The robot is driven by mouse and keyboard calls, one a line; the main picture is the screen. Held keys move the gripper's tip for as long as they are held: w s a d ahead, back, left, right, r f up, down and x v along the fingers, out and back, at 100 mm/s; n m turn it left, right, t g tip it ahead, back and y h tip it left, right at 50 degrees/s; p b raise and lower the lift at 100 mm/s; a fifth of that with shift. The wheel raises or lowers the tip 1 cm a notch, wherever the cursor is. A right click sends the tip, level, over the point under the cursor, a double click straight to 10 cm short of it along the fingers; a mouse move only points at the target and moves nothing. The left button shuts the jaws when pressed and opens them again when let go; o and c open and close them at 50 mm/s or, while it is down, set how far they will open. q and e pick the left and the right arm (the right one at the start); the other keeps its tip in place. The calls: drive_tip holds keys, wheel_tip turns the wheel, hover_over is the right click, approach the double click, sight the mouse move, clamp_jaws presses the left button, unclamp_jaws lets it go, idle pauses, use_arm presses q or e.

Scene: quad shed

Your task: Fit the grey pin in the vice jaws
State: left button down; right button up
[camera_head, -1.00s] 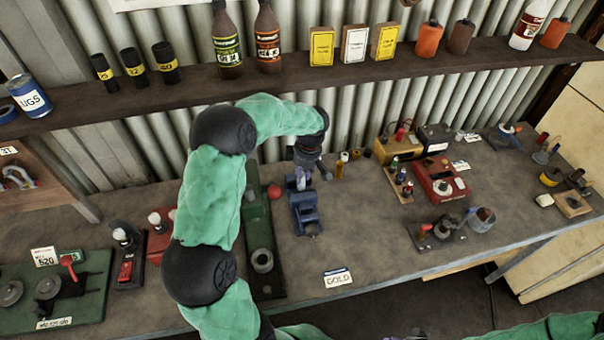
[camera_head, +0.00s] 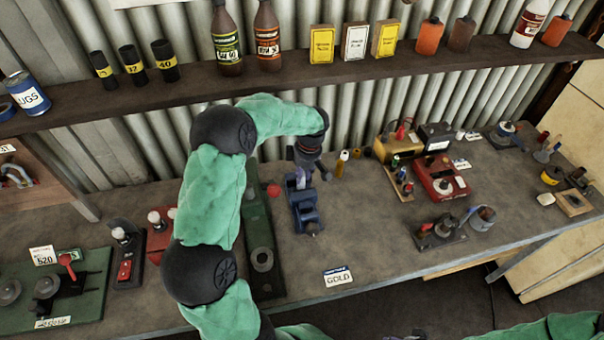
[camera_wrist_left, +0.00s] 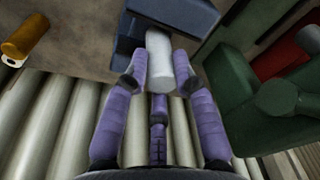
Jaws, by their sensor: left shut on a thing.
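The blue vice (camera_head: 305,217) stands on the bench, right of the long green base. My left gripper (camera_head: 301,179) is at its far end, with its purple fingers low over the jaws. In the left wrist view the gripper (camera_wrist_left: 163,83) is shut on the grey pin (camera_wrist_left: 159,58), a pale cylinder between the fingertips. The pin's far end reaches to the blue vice (camera_wrist_left: 183,14) in that view. I cannot tell whether it sits between the jaws or only against them. My right gripper is not in view.
The green base (camera_head: 262,235) with a red ball (camera_head: 274,191) is close left of the vice. A brass cylinder (camera_head: 341,165) stands to the right. A red box (camera_head: 440,180) is further right. The bench is clear around the GOLD card (camera_head: 338,277).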

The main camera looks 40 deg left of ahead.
use_arm(q)
drive_tip(key=shift+f+b, duration=0.85)
drive_tip(key=shift+f, duration=0.15)
idle(0.6)
drive_tip(key=c, duration=0.5)
unclamp_jaws()
drive_tip(key=shift+r, duration=0.1)
drive_tip(key=shift+r+p, duration=1.65)
drive_tip(key=shift+r, duration=1.75)
